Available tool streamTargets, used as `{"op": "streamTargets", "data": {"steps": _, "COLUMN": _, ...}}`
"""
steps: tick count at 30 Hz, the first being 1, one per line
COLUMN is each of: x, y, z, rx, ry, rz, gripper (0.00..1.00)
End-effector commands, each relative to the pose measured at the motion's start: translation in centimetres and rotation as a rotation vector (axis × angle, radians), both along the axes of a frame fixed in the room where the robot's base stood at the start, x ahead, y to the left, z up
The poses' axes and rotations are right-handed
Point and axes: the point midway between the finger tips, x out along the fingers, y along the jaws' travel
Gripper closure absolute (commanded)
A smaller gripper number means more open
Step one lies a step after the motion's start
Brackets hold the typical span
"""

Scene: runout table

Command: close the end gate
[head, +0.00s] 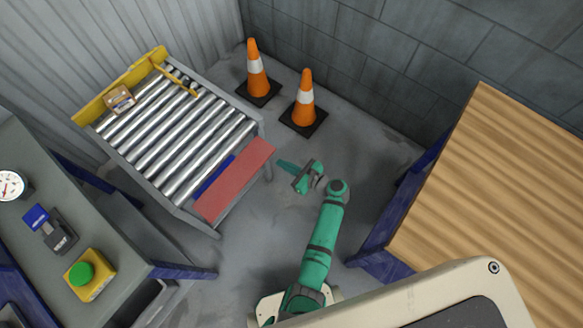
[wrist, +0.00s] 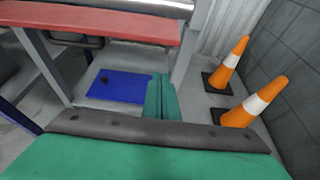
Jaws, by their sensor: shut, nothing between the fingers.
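The red panel (head: 238,180), which I take to be the end gate, lies roughly flat across the near end of the roller table (head: 152,173). In the wrist view the red panel (wrist: 100,24) crosses the upper left, with a metal roller behind it. My gripper (head: 283,165) is to the right of the panel in the head view, apart from it. In the wrist view my gripper's fingers (wrist: 161,82) are together and empty, below the panel's right end. The panel's hinge or latch cannot be made out.
Two orange cones (head: 255,72) (head: 303,102) stand by the wall. A small box (head: 119,98) sits on the rollers by a yellow rail (head: 95,100). A blue plate (wrist: 118,86) lies low beneath the panel. A bench (head: 130,258) is left, a wooden table (head: 490,190) right.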

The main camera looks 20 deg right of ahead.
Motion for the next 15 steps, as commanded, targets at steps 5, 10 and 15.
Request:
{"op": "streamTargets", "data": {"steps": 5, "x": 1.7, "y": 1.3, "z": -0.7, "rx": 0.0, "ry": -0.001, "rz": 0.003, "gripper": 1.0}}
{"op": "streamTargets", "data": {"steps": 10, "x": 1.6, "y": 1.2, "z": 1.3, "rx": -0.003, "ry": -0.004, "rz": 0.001, "gripper": 1.0}}
{"op": "streamTargets", "data": {"steps": 15, "x": 1.6, "y": 1.2, "z": 2.7, "rx": -0.002, "ry": -0.002, "rz": 0.001, "gripper": 1.0}}
